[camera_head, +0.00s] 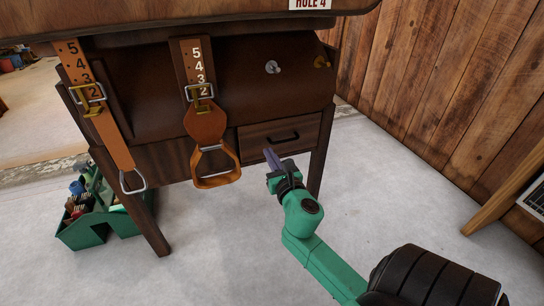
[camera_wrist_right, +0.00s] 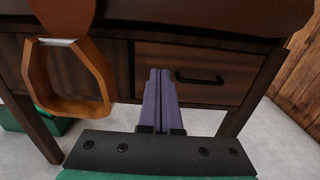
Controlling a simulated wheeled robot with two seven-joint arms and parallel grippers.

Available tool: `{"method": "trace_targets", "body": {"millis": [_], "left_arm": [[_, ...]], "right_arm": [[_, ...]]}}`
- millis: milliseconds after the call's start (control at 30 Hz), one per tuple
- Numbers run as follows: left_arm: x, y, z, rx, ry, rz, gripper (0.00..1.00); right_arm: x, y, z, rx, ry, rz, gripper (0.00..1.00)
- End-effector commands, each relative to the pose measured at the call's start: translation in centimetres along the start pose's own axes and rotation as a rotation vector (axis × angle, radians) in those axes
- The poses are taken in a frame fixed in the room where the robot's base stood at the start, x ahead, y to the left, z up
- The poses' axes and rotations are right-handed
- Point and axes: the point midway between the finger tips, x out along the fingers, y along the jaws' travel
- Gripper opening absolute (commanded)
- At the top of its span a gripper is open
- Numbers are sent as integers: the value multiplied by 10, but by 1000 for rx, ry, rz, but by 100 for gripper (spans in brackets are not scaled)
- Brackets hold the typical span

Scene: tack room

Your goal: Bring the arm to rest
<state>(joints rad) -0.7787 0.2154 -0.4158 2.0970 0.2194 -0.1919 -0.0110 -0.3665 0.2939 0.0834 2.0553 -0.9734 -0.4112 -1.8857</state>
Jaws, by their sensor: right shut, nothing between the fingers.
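My right gripper (camera_head: 271,159) is shut and empty, with its purple fingers pressed together. It is in front of the wooden stand, near the left part of the drawer front. In the right wrist view the shut fingers (camera_wrist_right: 159,95) point at the stand, between the orange-brown stirrup (camera_wrist_right: 104,85) on the left and the black drawer handle (camera_wrist_right: 199,78) on the right. My right arm (camera_head: 318,255) is green and reaches in from the lower right. My left gripper is not in view.
The dark wooden stand (camera_head: 170,165) carries two numbered straps with buckles; a leather stirrup (camera_head: 236,170) and a metal stirrup (camera_head: 133,181) hang from them. The drawer (camera_head: 257,142) is closed. A green tote (camera_head: 85,233) with brushes sits lower left. Pale floor (camera_head: 215,255) is clear in front.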

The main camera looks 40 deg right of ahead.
Motion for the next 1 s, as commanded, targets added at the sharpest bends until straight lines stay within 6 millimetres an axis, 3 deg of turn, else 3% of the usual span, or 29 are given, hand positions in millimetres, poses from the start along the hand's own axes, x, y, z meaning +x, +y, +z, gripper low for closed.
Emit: {"method": "trace_targets", "body": {"millis": [100, 333, 433, 467, 567, 600, 700, 800, 967, 1000], "left_arm": [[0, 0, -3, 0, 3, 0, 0], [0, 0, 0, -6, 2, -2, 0], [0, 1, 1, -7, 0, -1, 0], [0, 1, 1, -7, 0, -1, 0], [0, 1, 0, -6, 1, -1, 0], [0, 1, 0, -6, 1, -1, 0], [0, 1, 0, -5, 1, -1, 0], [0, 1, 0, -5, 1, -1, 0], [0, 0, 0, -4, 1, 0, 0], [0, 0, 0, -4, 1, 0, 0]], "right_arm": [[-11, 0, 0, -1, 0, 0, 0], [-12, 1, -1, 7, 2, 2, 0], [-17, 12, -20, 168, 58, 40, 0], [-20, 20, -33, 273, 97, 60, 0], [-46, 60, -90, 810, 311, 110, 0], [-61, 79, -115, 1064, 420, 103, 0], [-104, 122, -163, 1638, 680, 1, 0], [-148, 158, -195, 2107, 898, -188, 0], [-217, 204, -226, 2713, 1165, -650, 0], [-234, 215, -232, -2753, -1175, 776, 0]]}}
